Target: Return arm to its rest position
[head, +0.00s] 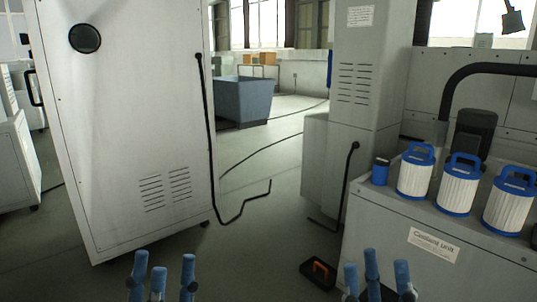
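My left gripper (162,275) is at the bottom of the head view, left of the middle. Its blue fingers point up and stand apart with nothing between them. My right gripper (377,274) is at the bottom, right of the middle, in front of the coolant unit's lower left corner. Its blue fingers also stand apart and hold nothing that I can see. The palms and most of both arms are cut off by the lower edge. Neither gripper visibly touches anything.
A tall white cabinet (130,120) stands at the left. The coolant unit (390,225) at the right bears several blue-and-white filter cartridges (457,187). A black case with an orange handle (318,273) lies on the floor. A blue bin (243,100) stands farther back. Cables cross the open middle floor.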

